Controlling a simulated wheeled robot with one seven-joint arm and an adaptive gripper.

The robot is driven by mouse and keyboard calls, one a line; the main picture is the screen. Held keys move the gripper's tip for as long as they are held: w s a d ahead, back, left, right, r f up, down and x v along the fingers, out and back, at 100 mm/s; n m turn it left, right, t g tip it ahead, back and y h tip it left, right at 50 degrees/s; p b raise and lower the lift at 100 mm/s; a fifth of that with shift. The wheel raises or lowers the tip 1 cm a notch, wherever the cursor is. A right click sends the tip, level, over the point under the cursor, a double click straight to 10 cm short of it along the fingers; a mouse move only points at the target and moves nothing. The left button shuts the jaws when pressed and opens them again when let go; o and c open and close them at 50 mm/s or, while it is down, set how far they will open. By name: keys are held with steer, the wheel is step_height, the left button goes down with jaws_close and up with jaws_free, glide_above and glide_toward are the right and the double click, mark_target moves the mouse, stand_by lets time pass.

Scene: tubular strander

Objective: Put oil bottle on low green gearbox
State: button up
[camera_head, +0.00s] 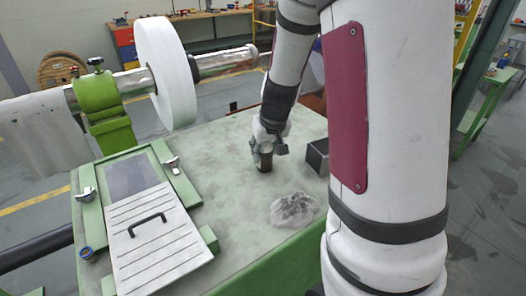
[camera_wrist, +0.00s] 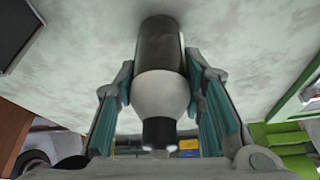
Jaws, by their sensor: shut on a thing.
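The oil bottle (camera_head: 265,158) is dark and small in the head view, at the lower end of my arm. In the wrist view the bottle (camera_wrist: 161,60) shows a dark body, a pale grey shoulder and a black cap. My gripper (camera_head: 265,145) is shut on it, with a teal-padded finger on each side in the wrist view (camera_wrist: 160,98). The bottle is upright on or just above the green gearbox top (camera_head: 235,150); I cannot tell whether it touches.
A crumpled grey rag (camera_head: 293,209) and a dark open box (camera_head: 318,156) are near the bottle. A pale ribbed cover with a black handle (camera_head: 148,225) lies at the left. A large white disc (camera_head: 165,72) on a shaft stands behind. Bare green surface lies between the cover and rag.

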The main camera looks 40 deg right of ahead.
steer(key=shift+f, duration=0.15)
steer(key=o, duration=1.3)
steer(key=shift+c, duration=0.2)
steer(key=shift+s+r, duration=0.1)
steer(key=shift+r, duration=0.45)
steer(key=p+v, duration=0.3)
steer(key=v, duration=0.7)
steer(key=s+a+r+n, duration=0.1)
steer(key=s+a+r, duration=0.2)
steer(key=s+a, duration=0.2)
steer(key=s+a+r+n, duration=0.1)
steer(key=s+a+r, duration=0.2)
steer(key=s+a, duration=0.2)
steer(key=s+a+r+n+y, duration=0.1)
steer(key=s+a+r, duration=0.3)
steer(key=s, duration=0.6)
steer(key=shift+a+t, duration=0.4)
steer(key=shift+a, duration=0.5)
